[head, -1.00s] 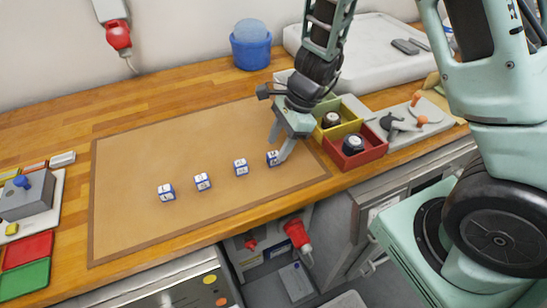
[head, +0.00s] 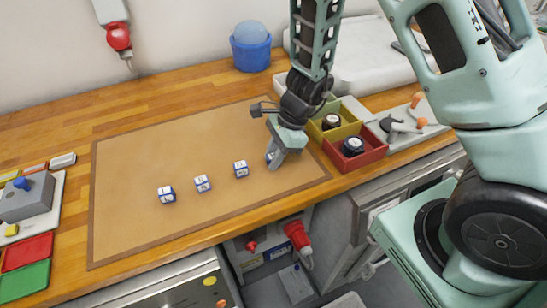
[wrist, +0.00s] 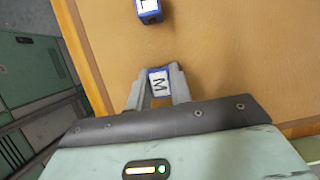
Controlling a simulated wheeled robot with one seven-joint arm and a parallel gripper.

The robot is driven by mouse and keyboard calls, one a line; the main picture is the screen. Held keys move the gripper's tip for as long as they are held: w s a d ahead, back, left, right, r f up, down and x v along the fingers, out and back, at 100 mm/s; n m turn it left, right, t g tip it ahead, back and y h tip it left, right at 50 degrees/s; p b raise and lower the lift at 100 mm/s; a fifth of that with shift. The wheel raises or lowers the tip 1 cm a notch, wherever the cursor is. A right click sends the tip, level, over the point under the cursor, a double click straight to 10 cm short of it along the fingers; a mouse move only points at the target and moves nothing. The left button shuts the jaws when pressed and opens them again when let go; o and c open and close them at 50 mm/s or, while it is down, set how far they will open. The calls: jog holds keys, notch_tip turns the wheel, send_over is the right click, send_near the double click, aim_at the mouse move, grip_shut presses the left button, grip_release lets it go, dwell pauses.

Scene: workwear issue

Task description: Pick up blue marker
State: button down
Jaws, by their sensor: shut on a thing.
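I see no pen-like blue marker; the blue items on the mat are small blue-and-white lettered blocks. My gripper (head: 274,160) is low over the right part of the brown mat (head: 140,225). It is shut on a blue-and-white block (wrist: 158,82) marked M, which sits between the fingers in the wrist view. In the head view the fingers hide most of this block. Three similar blocks stand in a row to its left: a near one (head: 241,169), a middle one (head: 203,183) and a far-left one (head: 166,194). One also shows in the wrist view (wrist: 148,10).
A red bin (head: 375,157) and a yellow bin (head: 340,135), each holding a dark round item, stand right of the gripper. A blue tub (head: 251,52) is at the back. A grey box with a blue knob (head: 22,183) and coloured trays are at the left.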

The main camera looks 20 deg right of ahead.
notch_tip(320, 180, up, 10)
jog(key=shift+p, duration=0.7)
